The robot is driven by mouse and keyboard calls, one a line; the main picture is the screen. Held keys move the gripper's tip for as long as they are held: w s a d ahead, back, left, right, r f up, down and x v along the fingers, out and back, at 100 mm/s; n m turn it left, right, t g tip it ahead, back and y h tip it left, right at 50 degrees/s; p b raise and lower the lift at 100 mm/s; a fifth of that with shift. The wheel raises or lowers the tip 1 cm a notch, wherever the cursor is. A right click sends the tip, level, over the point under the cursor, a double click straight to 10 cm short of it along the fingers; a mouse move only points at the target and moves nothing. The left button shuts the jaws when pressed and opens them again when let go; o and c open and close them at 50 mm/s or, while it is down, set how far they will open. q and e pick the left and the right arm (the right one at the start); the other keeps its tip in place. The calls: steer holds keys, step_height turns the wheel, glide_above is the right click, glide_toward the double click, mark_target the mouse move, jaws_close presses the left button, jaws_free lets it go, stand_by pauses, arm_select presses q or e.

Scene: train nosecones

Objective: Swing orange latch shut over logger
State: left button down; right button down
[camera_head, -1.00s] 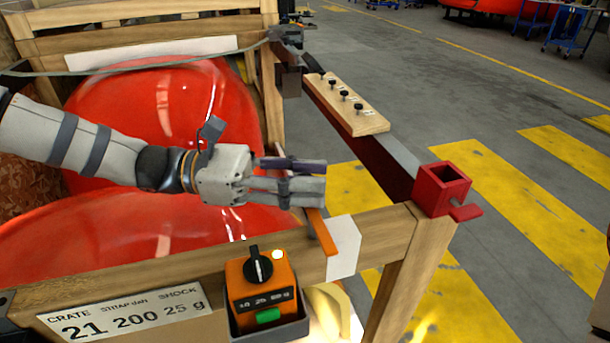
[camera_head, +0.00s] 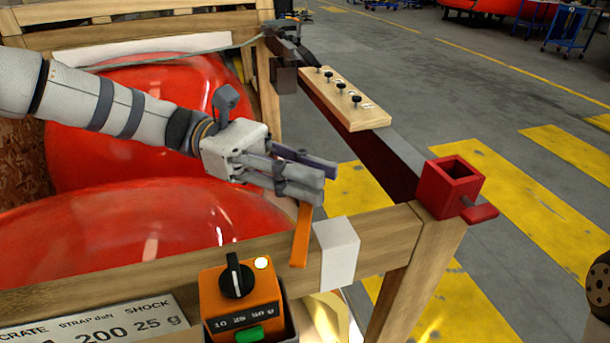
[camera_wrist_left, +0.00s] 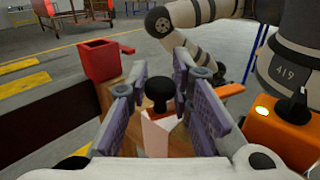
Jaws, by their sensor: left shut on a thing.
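The orange latch (camera_head: 301,237) is a narrow bar standing at the crate's front rail, just left of a white block (camera_head: 338,250). Its upper end is hidden behind my left gripper (camera_head: 325,180). In the left wrist view the purple-padded fingers stand either side of a black knob (camera_wrist_left: 160,92), and the gripper is shut on it. The logger (camera_head: 240,300) is an orange box with a black dial, a lit lamp and a green button, in a dark holder on the rail's front. It also shows in the left wrist view (camera_wrist_left: 285,130). My right gripper is not in view.
Red nosecones (camera_head: 150,230) fill the wooden crate. A red square socket (camera_head: 455,188) stands at the front right corner, and a wooden block with several black knobs (camera_head: 345,98) lies along the right rail.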

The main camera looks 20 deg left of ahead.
arm_select(q)
steer(key=shift+s+d+f+m+g+y+b, duration=0.1)
steer(key=shift+d+m+g+y+b, duration=0.25)
steer(key=shift+m+g+y+b, duration=0.6)
steer(key=shift+w+d+r+m+g+y+b, duration=0.1)
steer(key=shift+d+m+g+y+b, duration=0.35)
steer(key=shift+m+g, duration=1)
steer(key=shift+s+d+f+m+g+y+b, duration=0.1)
steer(key=shift+d+m+g+y+b, duration=0.15)
steer(key=shift+m+g+y+b, duration=0.95)
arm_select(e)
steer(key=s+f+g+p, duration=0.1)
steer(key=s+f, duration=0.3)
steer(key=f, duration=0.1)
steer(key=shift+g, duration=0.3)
arm_select(q)
steer(key=shift+n+g+h, duration=0.3)
steer(key=shift+n+g, duration=0.2)
steer(key=shift+g, duration=0.2)
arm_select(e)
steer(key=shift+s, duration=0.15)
arm_select(q)
steer(key=c, duration=1.5)
jaws_free()
steer(key=shift+o, duration=0.2)
step_height(320, 180, up, 10)
